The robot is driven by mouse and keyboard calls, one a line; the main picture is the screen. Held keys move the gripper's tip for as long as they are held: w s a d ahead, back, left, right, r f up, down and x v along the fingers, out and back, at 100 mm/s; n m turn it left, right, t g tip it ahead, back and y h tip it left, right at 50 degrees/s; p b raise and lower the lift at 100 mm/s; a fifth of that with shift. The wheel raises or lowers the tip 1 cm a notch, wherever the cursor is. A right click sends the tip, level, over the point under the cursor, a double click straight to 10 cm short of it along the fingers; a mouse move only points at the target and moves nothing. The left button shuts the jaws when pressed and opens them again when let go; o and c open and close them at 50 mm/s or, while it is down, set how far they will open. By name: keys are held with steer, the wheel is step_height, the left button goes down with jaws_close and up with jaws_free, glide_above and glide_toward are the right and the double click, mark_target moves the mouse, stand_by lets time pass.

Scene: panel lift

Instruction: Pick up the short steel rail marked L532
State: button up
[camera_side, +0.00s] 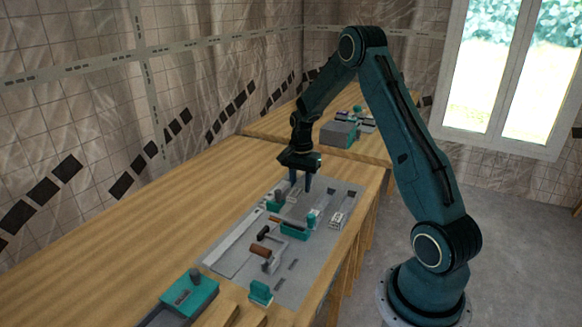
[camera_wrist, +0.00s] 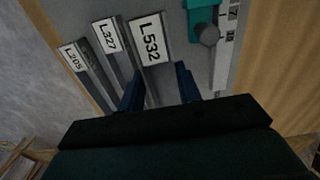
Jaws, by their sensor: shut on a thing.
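The short steel rail marked L532 (camera_wrist: 150,38) shows in the wrist view, its white label beyond my fingers. My gripper (camera_wrist: 160,86) has one blue finger on each side of this rail and is shut on it. The palm hides the near part of the rail. In the side view my gripper (camera_side: 300,184) points straight down over the far part of the grey panel (camera_side: 225,258). The rail is too small there to tell whether it touches the panel or is raised.
Rails marked L327 (camera_wrist: 108,37) and L205 (camera_wrist: 74,58) lie close to the left in the wrist view. A teal part with a grey knob (camera_wrist: 208,36) is close on the right. A brown-handled tool (camera_side: 261,250) and teal holder (camera_side: 295,231) sit nearer on the panel.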

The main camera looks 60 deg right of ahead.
step_height(320, 180, up, 14)
steer(key=shift+r, duration=0.15)
stand_by(0.7)
